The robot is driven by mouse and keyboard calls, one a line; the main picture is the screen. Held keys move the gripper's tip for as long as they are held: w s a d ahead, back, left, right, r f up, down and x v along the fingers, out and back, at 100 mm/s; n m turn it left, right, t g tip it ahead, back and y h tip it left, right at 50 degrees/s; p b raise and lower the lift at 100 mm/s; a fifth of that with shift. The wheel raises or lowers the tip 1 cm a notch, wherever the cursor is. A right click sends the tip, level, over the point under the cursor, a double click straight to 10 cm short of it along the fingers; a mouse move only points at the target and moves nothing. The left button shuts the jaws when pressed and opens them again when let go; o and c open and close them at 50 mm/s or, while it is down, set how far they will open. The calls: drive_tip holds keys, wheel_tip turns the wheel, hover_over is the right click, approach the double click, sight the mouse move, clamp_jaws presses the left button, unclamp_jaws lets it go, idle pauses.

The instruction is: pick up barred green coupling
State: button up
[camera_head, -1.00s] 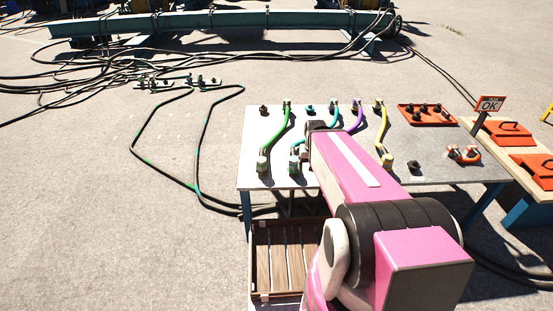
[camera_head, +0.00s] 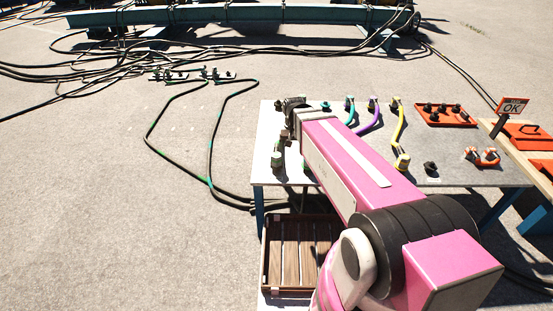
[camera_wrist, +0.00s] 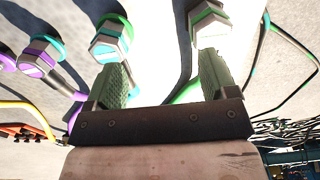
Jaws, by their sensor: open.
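The coupling with a green ring (camera_wrist: 208,22) shows at the top of the wrist view, partly behind the right finger; whether it bears bars is not clear. Its cable runs down between the fingers. My gripper (camera_wrist: 165,75) is open, with nothing visibly gripped. In the head view my gripper (camera_head: 293,104) is over the table's far left corner and hides the green cable's back end. A green-marked coupling (camera_head: 277,160) stands at the table's front left. A coupling with teal and green rings (camera_wrist: 108,42) is beside the left finger in the wrist view.
The table (camera_head: 455,172) also carries purple (camera_head: 373,102) and yellow (camera_head: 402,160) couplings with cables, and a red tray (camera_head: 445,114) of dark parts. An OK sign (camera_head: 512,106) stands at right. A wooden crate (camera_head: 270,262) sits below the table.

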drive_tip(key=r, duration=0.2)
hover_over(276, 154)
drive_tip(key=shift+w+f, duration=0.1)
drive_tip(key=shift+f, duration=0.05)
drive_tip(key=shift+d+f, duration=0.1)
drive_tip(key=shift+f, duration=5.3)
drive_tip(key=shift+c, duration=0.4)
drive_tip(key=c, duration=1)
drive_tip(key=shift+r, duration=0.2)
